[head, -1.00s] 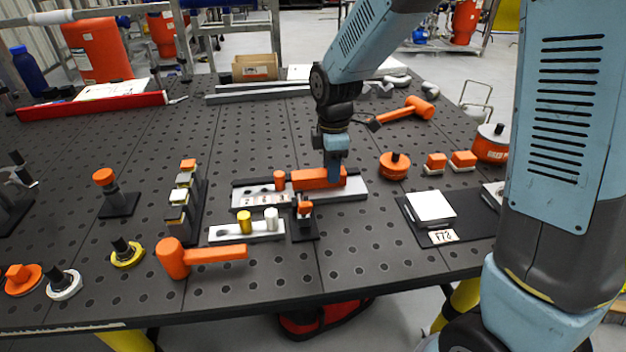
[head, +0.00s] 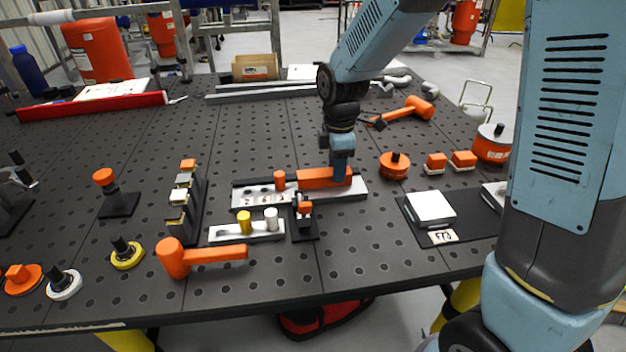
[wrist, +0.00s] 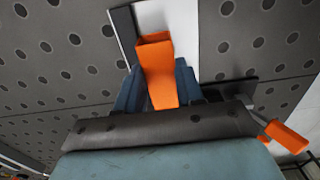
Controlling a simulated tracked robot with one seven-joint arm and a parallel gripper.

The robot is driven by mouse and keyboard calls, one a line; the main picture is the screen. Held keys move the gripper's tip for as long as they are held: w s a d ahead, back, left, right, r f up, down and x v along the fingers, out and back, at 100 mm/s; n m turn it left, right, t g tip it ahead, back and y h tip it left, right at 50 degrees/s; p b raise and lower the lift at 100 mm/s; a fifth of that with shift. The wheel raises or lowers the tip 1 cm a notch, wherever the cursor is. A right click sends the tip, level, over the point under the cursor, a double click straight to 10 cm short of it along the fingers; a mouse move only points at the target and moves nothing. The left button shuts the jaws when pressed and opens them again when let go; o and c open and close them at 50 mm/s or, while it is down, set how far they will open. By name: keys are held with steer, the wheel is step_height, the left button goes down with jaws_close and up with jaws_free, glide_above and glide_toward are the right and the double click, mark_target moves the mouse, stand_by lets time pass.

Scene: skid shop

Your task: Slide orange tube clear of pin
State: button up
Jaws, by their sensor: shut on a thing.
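The orange tube (head: 318,178) is a square-section piece lying lengthwise along the grey slotted rail block (head: 245,199) in the middle of the table. My gripper (head: 341,178) comes down from above and is shut on the tube near its right end. In the wrist view the tube (wrist: 158,70) sits between the two blue fingers of my gripper (wrist: 160,88). A short upright orange peg (head: 279,180) stands on the block just left of the tube, with a small gap between them. I cannot make out a pin inside the tube.
A small black stand with an orange top (head: 305,208) stands close in front of the block. A white tray (head: 228,234) with a yellow and a grey peg is front left. An orange round knob (head: 395,166) lies to the right, with bare table between.

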steer(key=shift+w+d, duration=0.15)
steer(key=shift+d, duration=0.35)
steer(key=o, duration=1.2)
steer(key=shift+r, duration=0.2)
steer(key=shift+r, duration=3.35)
